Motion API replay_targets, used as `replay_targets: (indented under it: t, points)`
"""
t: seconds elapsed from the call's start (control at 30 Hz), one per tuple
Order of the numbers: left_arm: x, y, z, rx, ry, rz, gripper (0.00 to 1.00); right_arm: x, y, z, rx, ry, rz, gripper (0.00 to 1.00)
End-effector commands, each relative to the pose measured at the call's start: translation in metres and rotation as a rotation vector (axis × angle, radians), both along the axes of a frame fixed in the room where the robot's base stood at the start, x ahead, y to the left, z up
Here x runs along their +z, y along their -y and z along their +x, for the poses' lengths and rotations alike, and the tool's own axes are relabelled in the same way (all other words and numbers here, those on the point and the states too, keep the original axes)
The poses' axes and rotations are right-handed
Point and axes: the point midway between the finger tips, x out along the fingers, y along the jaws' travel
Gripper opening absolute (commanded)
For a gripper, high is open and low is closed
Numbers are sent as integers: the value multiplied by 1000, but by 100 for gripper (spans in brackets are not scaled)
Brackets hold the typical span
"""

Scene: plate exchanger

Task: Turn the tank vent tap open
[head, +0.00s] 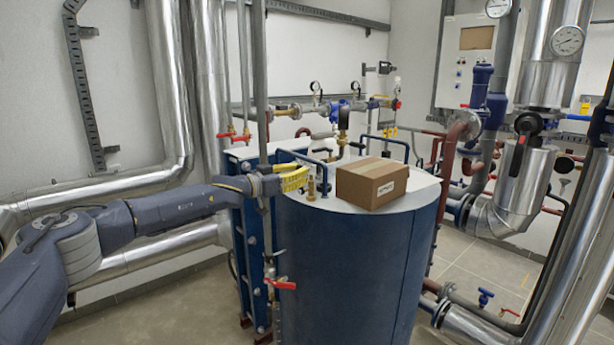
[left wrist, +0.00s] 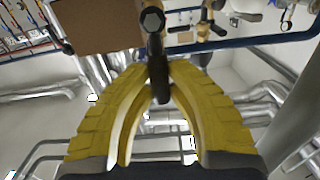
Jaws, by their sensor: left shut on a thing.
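The blue tank (head: 345,270) has a pale top, and a small brass tap (head: 311,188) stands upright near its left edge. My left gripper (head: 303,178) reaches in from the left with its yellow fingers at this tap. In the left wrist view, the gripper (left wrist: 157,72) is closed around a dark lever (left wrist: 158,82), which hangs between the fingertips below a round bolt head (left wrist: 152,20). The fingers cover part of the lever, and its exact turn angle cannot be told. My right gripper is not in view.
A cardboard box (head: 372,182) sits on the tank top just right of the tap. A vertical grey pipe (head: 262,100) passes close by my left gripper. A red-handled valve (head: 280,284) is low on the tank's front left. Blue bent pipes (head: 385,140) stand behind the box.

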Motion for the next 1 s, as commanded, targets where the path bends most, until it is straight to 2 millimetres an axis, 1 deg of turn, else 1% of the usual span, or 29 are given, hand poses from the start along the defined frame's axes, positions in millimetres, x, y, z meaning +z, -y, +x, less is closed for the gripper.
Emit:
replay_targets:
  t: [0.23, 0.7, 0.73, 0.9, 1.0]
  points:
    - [2, -5, 3, 3, -40, -34, 0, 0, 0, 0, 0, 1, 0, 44]
    - [2, -6, 3, 5, -48, -40, 0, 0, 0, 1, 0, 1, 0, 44]
    - [2, -6, 3, 5, -47, -39, 20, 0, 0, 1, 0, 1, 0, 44]
    - [1, -6, 3, 4, -47, -39, 40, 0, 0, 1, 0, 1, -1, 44]
    - [1, -6, 3, 4, -48, -38, 41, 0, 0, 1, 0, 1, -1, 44]
